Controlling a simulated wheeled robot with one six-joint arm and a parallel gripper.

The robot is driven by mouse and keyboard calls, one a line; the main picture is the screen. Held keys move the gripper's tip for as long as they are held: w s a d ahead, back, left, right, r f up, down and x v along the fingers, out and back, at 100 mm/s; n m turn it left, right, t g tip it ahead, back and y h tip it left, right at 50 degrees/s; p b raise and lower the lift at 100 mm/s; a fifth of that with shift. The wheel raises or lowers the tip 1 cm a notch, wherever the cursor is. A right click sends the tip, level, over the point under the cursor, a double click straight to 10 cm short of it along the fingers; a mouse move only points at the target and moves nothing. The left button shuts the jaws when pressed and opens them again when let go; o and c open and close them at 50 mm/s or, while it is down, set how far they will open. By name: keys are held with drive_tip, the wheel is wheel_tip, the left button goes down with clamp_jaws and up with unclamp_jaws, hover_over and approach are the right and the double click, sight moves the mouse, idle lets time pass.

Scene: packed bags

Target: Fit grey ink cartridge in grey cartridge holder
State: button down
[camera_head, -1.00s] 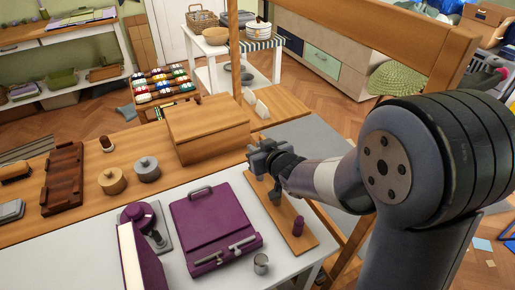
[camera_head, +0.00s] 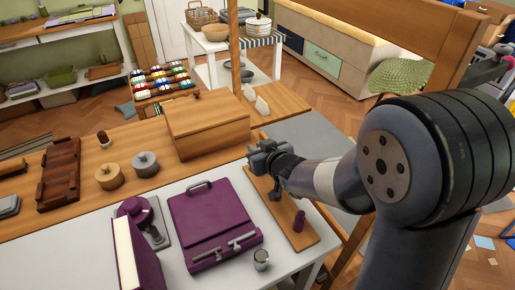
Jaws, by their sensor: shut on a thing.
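My gripper (camera_head: 268,160) is over the far end of a narrow wooden board (camera_head: 284,221) at the right of the white table. It is shut on a grey thing, seemingly the grey ink cartridge (camera_head: 275,193), which shows just below the jaws. The jaws and wrist hide its upper part. I cannot tell whether its lower end touches the board or sits in a holder. No grey cartridge holder can be made out clearly. A purple cylinder (camera_head: 299,222) stands upright on the near part of the board.
A purple case (camera_head: 215,222) lies left of the board, with a small metallic cup (camera_head: 261,260) near the table edge. A purple device (camera_head: 139,212) stands further left. A wooden box (camera_head: 207,128) and two round lidded pots stand behind. A wooden post and beam frame the right side.

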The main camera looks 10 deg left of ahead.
drive_tip(key=shift+f+b, duration=0.8)
drive_tip(key=shift+f, duration=0.1)
drive_tip(key=c, duration=1.3)
unclamp_jaws()
wheel_tip(320, 180, up, 10)
drive_tip(key=p, duration=0.4)
wheel_tip(320, 180, down, 10)
drive_tip(key=b, duration=0.4)
drive_tip(key=shift+f, duration=0.15)
drive_tip(key=shift+r+p, duration=0.4)
drive_tip(key=shift+r, duration=0.3)
